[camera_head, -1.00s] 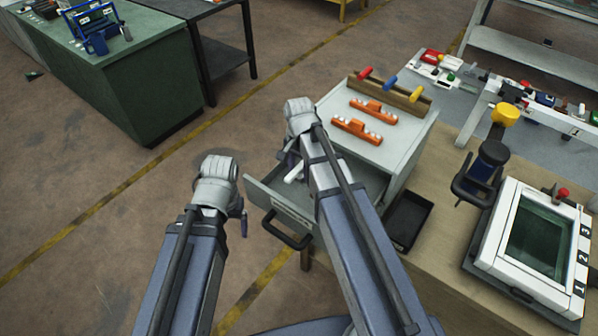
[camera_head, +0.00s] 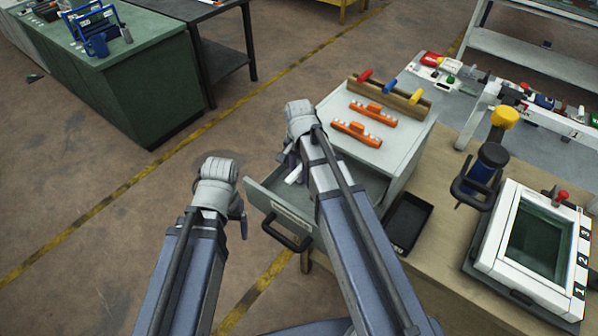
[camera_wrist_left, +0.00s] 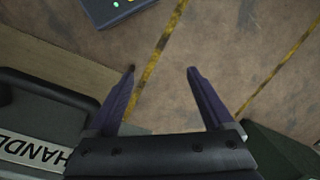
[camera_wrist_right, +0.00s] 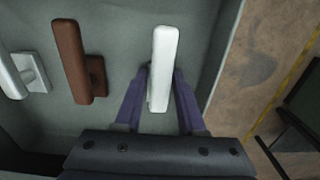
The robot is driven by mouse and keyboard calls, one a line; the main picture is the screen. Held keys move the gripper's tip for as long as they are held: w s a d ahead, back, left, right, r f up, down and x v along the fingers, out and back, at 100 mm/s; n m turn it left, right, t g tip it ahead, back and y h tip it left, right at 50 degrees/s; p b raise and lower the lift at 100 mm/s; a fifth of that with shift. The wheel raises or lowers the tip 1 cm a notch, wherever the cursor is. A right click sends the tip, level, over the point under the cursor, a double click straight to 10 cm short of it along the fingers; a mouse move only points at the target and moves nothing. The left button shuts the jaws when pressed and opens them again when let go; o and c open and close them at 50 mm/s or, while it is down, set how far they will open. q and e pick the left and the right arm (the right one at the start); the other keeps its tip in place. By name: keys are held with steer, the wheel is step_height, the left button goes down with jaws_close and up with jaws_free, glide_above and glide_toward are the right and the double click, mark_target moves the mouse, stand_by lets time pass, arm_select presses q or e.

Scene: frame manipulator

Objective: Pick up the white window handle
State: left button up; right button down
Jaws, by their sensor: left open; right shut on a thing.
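The white window handle (camera_wrist_right: 163,55) lies in the open drawer (camera_wrist_right: 130,20), at the drawer's right side in the right wrist view. My right gripper (camera_wrist_right: 160,80) is shut on it, with one finger on each side. In the head view the white handle (camera_head: 294,174) shows partly beside my right arm, which hides much of the drawer. My left gripper (camera_wrist_left: 160,70) is open and empty over the floor, beside the drawer front labelled "HANDL...". In the head view its fingers show only in part (camera_head: 243,222).
A brown handle (camera_wrist_right: 75,60) and a silver-grey handle (camera_wrist_right: 25,75) lie left of the white one. The cabinet top (camera_head: 385,155) carries orange handles (camera_head: 357,133). A black tray (camera_head: 408,222) and a white window frame (camera_head: 490,250) stand on the workbench to the right.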

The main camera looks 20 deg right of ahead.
mark_target(300, 170)
step_height(300, 170, up, 10)
steer(key=p, duration=0.9)
steer(key=shift+f+p, duration=0.1)
steer(key=shift+p, duration=0.2)
steer(key=shift+s+f, duration=0.1)
